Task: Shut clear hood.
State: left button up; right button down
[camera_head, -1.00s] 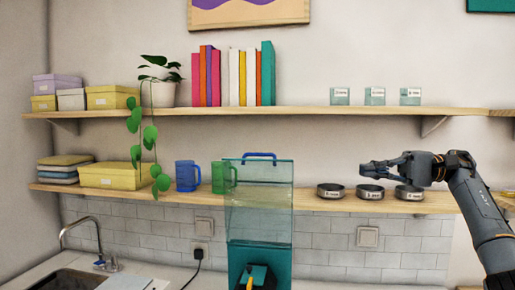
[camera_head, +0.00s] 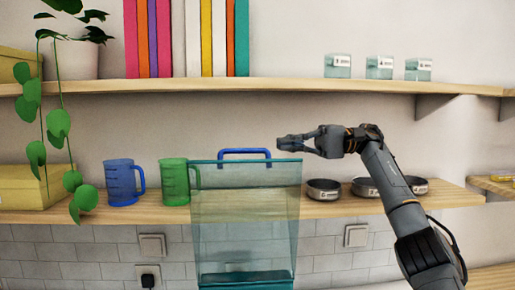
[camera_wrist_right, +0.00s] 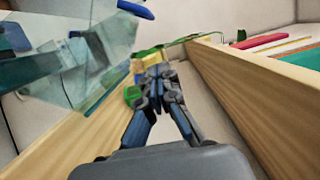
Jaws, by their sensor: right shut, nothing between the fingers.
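The clear hood (camera_head: 245,225) is a teal see-through panel standing up in front of the lower shelf in the head view, so it looks raised. Its blue handle (camera_head: 245,153) is at the top edge. In the right wrist view the clear hood (camera_wrist_right: 85,65) is at the left, with a piece of the blue handle (camera_wrist_right: 136,9) above it. My right gripper (camera_head: 281,143) is shut and empty, just right of the handle and a little above the hood's top right corner, apart from it in the picture. It also shows in the wrist view (camera_wrist_right: 155,75). My left gripper is out of view.
The lower shelf (camera_head: 450,197) holds a blue mug (camera_head: 122,182), a green mug (camera_head: 174,181) and small dark bowls (camera_head: 323,189). Free air lies between the shelves.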

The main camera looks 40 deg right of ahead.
aim_at(259, 176)
jog(key=x, duration=0.2)
jog(key=p+x, duration=0.1)
jog(key=x, duration=0.4)
jog(key=shift+w+a+f+p, duration=0.1)
jog(key=shift+w+a+p, duration=0.15)
jog(key=shift+w+p, duration=0.2)
jog(key=s, duration=0.1)
jog(key=s+a, duration=0.1)
jog(key=shift+s, duration=0.35)
jog(key=shift+s+a, duration=0.25)
jog(key=shift+s, duration=0.25)
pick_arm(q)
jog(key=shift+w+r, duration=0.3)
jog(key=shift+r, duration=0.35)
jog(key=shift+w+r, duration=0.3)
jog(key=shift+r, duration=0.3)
pick_arm(e)
jog(key=shift+a, duration=0.15)
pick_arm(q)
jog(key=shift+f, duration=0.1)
